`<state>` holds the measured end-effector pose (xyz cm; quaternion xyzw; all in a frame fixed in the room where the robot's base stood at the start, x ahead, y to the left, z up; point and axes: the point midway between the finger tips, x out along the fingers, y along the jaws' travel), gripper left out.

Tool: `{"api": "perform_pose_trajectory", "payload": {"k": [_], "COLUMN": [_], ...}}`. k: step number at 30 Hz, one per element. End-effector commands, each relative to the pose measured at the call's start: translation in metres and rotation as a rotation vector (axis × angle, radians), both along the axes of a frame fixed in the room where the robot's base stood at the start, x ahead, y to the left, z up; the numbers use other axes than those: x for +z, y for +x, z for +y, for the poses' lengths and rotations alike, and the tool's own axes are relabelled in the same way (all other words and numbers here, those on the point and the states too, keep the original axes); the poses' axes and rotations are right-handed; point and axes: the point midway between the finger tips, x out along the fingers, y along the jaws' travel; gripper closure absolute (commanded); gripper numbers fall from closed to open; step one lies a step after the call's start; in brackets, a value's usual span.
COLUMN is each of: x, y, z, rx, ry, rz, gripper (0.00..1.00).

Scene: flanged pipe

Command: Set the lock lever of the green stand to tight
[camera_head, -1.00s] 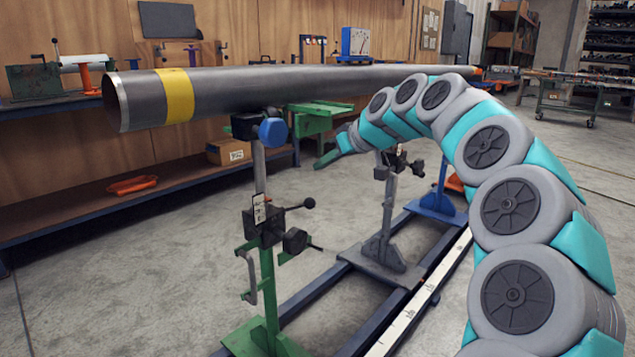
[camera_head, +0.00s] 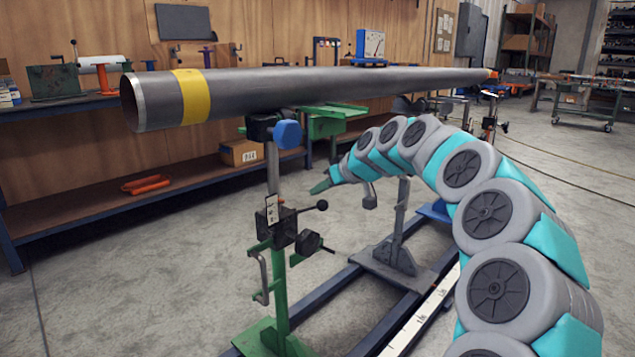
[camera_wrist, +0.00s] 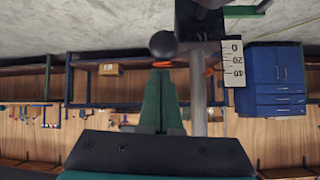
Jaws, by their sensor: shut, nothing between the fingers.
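The green stand (camera_head: 281,300) stands at the left end of the rail and holds up the grey pipe (camera_head: 330,83). Its black clamp block (camera_head: 283,228) has a lever with a black ball knob (camera_head: 322,205) that points right and slightly up. My gripper (camera_head: 315,189) is shut and empty, just above the knob in the head view. In the wrist view the shut green fingers (camera_wrist: 160,74) point at the ball knob (camera_wrist: 163,44), seen just beyond their tips. I cannot tell whether they touch. The stand's grey post (camera_wrist: 198,95) and scale label (camera_wrist: 234,63) are beside them.
A black knob (camera_head: 308,242) and a crank handle (camera_head: 262,275) sit lower on the stand. A grey stand (camera_head: 397,250) is behind on the rail. A workbench (camera_head: 150,195) lines the wall. The floor at left is clear.

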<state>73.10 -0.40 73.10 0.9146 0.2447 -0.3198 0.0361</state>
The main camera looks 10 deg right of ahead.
Motion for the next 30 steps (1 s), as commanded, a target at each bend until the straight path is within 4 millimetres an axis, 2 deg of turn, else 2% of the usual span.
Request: {"api": "perform_pose_trajectory", "payload": {"k": [5,30], "x": [-0.006,-0.017], "y": [-0.008,-0.015], "z": [-0.004,-0.008], "rx": [0.0,0.001], "ry": [0.0,0.046], "rz": [0.001,-0.061], "gripper": [1.0,1.0]}}
